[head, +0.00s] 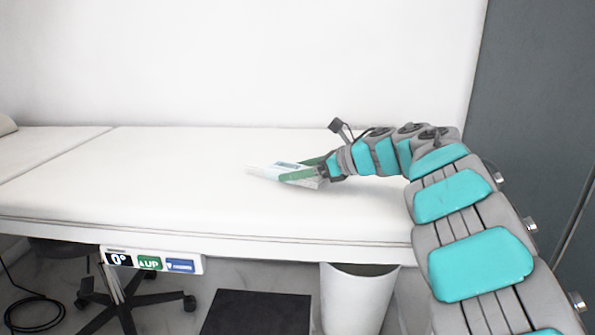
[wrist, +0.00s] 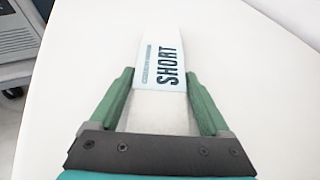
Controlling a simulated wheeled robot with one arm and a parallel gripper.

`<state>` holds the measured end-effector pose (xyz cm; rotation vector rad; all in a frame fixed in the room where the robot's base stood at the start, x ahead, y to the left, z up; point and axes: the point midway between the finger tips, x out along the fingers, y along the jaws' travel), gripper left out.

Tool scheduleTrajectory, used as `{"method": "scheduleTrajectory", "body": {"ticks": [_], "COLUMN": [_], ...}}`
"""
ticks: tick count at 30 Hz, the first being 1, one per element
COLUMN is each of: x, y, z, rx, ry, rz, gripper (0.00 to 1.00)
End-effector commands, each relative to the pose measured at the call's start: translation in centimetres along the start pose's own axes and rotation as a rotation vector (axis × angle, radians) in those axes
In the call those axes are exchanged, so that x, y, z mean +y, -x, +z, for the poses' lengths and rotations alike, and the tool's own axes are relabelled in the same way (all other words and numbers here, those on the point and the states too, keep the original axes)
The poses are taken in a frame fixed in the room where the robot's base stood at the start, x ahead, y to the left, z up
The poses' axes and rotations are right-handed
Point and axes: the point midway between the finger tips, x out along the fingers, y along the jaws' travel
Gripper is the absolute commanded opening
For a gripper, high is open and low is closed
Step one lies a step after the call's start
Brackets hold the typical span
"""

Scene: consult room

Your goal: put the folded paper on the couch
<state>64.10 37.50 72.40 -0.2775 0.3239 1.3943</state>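The folded paper (head: 268,171) is a flat, narrow white and pale blue piece. In the wrist view the paper (wrist: 164,62) shows the dark word "SHORT" and lies lengthwise between the green fingers. My gripper (head: 304,172) is over the middle of the couch, and its fingertips (wrist: 160,76) appear to press on both long edges of the paper. The couch (head: 150,190) has a white padded top. The paper is low over or on this top; I cannot tell if it touches. Its near end is partly hidden by my gripper in the head view.
A white bin (head: 357,300) and a dark mat (head: 258,314) are on the floor in front of the couch. A wheeled base (head: 125,308) and a control panel (head: 150,261) are at lower left. The couch top left of the paper is clear. A grey cabinet (wrist: 18,42) shows at upper left.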

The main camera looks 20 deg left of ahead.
Motion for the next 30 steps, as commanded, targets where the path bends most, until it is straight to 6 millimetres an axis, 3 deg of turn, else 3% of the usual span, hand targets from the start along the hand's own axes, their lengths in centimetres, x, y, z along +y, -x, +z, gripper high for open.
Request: {"method": "scheduleTrajectory", "body": {"ticks": [5,15,30], "x": [0.0,0.0,-0.1], "y": [0.0,0.3,9.7], "z": [0.0,0.5,0.3], "rx": [0.0,0.0,0.0], "ry": [0.0,-0.001,0.0], "rz": [0.0,0.0,-0.004], "gripper": [1.0,1.0,1.0]}}
